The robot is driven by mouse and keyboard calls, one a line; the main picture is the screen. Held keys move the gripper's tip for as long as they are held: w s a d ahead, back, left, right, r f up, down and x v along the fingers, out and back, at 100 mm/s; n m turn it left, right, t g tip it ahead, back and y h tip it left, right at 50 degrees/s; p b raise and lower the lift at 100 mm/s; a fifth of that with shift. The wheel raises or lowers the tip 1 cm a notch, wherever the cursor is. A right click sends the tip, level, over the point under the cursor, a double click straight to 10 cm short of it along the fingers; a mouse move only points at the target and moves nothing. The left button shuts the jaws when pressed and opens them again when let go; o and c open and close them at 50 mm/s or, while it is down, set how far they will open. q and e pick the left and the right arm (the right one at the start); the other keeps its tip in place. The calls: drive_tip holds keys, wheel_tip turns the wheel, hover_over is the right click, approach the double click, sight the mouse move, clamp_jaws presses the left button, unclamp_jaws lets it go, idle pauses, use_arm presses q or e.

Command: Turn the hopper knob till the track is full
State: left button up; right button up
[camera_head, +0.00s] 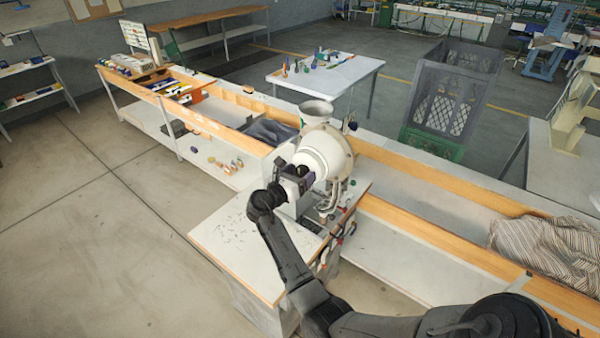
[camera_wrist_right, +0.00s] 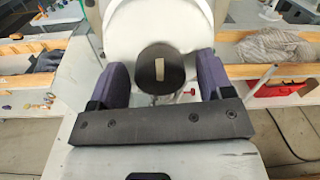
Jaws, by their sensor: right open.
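The eyelet press's white hopper (camera_head: 325,152) stands on the bench with a funnel (camera_head: 316,108) on top. In the right wrist view, its dark round knob (camera_wrist_right: 158,82) faces me, with a short pale mark set nearly upright. My right gripper (camera_head: 293,181) is at the front of the hopper. In the right wrist view, the right gripper (camera_wrist_right: 163,70) is open, with one purple-grey finger on each side of the knob. Gaps show between the fingers and the knob. The track is too small and hidden to tell how full it is. My left gripper is not in view.
Small bits lie scattered on the white bench top (camera_head: 215,245) left of the press. A striped cloth (camera_head: 545,245) lies on the bench at the right. A grey mesh crate (camera_head: 450,95) stands behind. Wooden rails (camera_head: 420,235) edge the long bench.

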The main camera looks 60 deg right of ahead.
drive_tip(key=shift+d, duration=0.1)
drive_tip(key=c, duration=0.9)
